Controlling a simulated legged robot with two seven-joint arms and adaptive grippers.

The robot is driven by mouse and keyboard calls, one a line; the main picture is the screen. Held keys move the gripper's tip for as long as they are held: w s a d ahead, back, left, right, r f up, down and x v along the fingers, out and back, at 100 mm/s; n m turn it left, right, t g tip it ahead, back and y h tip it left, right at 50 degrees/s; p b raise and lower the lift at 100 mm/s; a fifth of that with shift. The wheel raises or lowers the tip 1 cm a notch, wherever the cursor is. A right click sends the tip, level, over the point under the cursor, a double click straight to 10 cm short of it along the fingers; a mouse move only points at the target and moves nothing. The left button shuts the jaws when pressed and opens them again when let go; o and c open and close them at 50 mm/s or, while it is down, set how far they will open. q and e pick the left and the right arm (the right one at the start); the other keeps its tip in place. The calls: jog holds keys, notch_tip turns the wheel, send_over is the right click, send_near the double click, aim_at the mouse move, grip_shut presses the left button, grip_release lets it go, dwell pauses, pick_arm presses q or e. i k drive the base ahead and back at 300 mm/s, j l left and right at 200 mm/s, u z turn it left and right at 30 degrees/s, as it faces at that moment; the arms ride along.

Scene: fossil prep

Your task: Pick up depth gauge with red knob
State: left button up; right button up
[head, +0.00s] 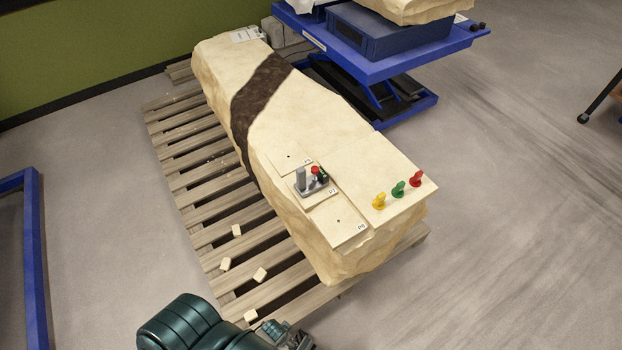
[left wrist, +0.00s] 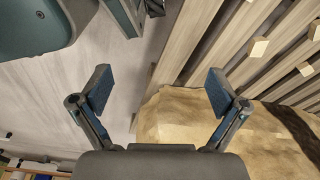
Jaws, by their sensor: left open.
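The depth gauge (head: 302,187) is a small grey device with an upright grey post, a red knob and a dark part beside it. It stands on the middle of three thin labelled plates on top of a long pale stone block (head: 322,120). My left gripper (head: 298,340) is at the bottom edge of the head view, partly cut off, in front of the block and well away from the gauge. In the left wrist view the left gripper (left wrist: 158,92) is open with nothing between its fingers; the gauge does not show there. My right gripper is not seen.
The block rests on a wooden pallet (head: 192,163) with several loose pale pieces. A blue lift table (head: 375,68) stands behind. A blue frame (head: 33,260) is at left.

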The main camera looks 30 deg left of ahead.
aim_at(305, 185)
jog(key=k, duration=0.2)
jog(key=k+u, duration=0.15)
jog(key=u, duration=0.2)
jog(key=k+u, duration=0.15)
jog(key=u, duration=0.2)
jog(key=k+j+u, duration=0.15)
jog(key=u, duration=0.25)
jog(key=i+l+u, duration=0.1)
jog(key=l, duration=0.25)
jog(key=i+l+u, duration=0.1)
jog(key=i+l, duration=0.15)
jog(key=l, duration=0.15)
jog(key=i+l+u, duration=0.1)
jog(key=l, duration=0.25)
jog(key=i+l+u, duration=0.1)
jog(key=l, duration=0.3)
jog(key=i+l+u, duration=0.1)
jog(key=l, duration=0.3)
jog(key=i, duration=0.1)
